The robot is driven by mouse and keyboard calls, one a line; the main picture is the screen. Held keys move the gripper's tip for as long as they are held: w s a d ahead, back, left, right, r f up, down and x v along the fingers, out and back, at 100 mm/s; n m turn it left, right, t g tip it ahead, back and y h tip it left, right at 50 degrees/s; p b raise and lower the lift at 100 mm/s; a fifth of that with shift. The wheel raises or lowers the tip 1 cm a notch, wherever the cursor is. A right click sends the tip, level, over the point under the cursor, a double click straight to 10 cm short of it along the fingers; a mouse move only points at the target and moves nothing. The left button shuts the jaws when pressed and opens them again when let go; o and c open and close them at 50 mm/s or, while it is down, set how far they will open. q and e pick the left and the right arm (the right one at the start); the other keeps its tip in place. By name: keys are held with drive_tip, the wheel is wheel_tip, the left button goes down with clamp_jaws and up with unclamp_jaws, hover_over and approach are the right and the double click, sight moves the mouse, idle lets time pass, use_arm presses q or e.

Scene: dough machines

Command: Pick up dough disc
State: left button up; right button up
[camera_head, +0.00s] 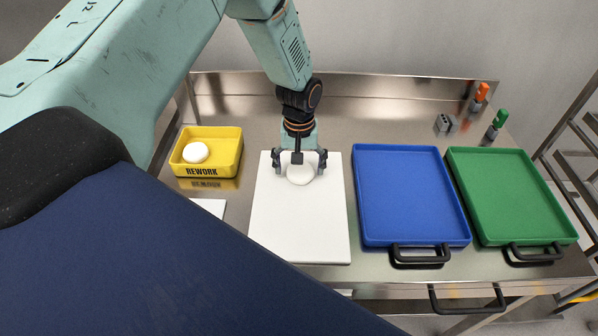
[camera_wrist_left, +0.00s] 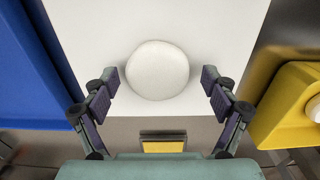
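A round white dough disc (camera_head: 300,174) lies on the white board (camera_head: 299,228), near the board's far end. My left gripper (camera_head: 300,164) is above the far end of the board, its fingers spread to either side of the disc. In the left wrist view the disc (camera_wrist_left: 157,70) sits between and slightly ahead of the open fingertips (camera_wrist_left: 161,81), with a gap on each side. Another white dough piece (camera_head: 195,152) lies in the yellow REWORK bin (camera_head: 208,171) left of the board. My right gripper is not in view.
A blue tray (camera_head: 411,195) and a green tray (camera_head: 510,195), each with a black handle at the front, stand right of the board. Both are empty. Small orange (camera_head: 481,92) and green (camera_head: 499,119) items stand at the back right. A metal backsplash runs behind the table.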

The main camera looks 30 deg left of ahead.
use_arm(q)
drive_tip(key=shift+w+d, duration=0.2)
drive_tip(key=c, duration=0.4)
drive_tip(key=shift+s+a, duration=0.15)
drive_tip(key=shift+a, duration=0.05)
drive_tip(key=c, duration=0.6)
drive_tip(key=shift+c, duration=0.8)
drive_tip(key=shift+d, duration=0.15)
drive_tip(key=shift+r, duration=0.1)
